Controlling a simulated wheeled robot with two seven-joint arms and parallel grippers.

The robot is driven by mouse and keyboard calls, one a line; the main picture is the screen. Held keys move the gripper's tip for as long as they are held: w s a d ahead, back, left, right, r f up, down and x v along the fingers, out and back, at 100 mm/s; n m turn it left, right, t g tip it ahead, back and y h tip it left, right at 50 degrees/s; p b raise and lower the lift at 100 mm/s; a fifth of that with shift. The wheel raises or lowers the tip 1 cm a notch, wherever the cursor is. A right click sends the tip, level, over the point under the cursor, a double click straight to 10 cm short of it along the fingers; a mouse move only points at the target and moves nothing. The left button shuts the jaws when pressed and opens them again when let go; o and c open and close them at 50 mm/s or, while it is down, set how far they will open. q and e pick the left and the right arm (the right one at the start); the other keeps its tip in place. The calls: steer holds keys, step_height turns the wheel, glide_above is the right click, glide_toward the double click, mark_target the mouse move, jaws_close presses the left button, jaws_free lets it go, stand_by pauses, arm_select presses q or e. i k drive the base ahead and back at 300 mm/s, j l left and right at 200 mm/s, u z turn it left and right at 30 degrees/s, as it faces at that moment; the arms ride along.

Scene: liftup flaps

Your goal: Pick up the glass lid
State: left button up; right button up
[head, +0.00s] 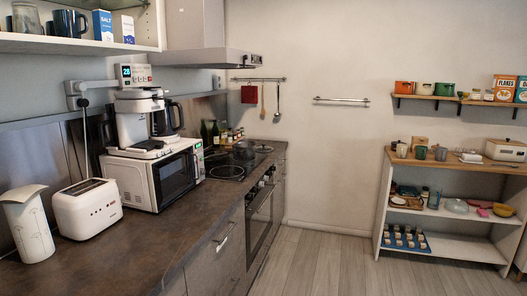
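I cannot pick out the glass lid with certainty. A pale, see-through rounded piece (456,206), perhaps a glass lid or a bowl, sits on the middle shelf of the unit at right. A dark pot (243,150) stands on the hob, and a small flat round shape (263,148) lies next to it, too small to identify. Neither of my grippers shows in the head view.
A dark counter (130,240) runs along the left with a white jug (27,226), a toaster (88,207), a microwave (155,175) and a coffee maker on top. A shelving unit (383,200) stands at right. The wooden floor (320,265) between is clear.

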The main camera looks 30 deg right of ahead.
mark_target(262, 149)
steer(key=i+l+z, duration=1.15)
steer(key=i+z, duration=0.4)
steer(key=i, duration=1.7)
steer(key=i+u, duration=0.35)
steer(key=i+l+u, duration=0.15)
steer(key=i+u, duration=0.15)
steer(key=i+l+u, duration=0.35)
steer(key=i+j, duration=0.05)
steer(key=j, duration=0.05)
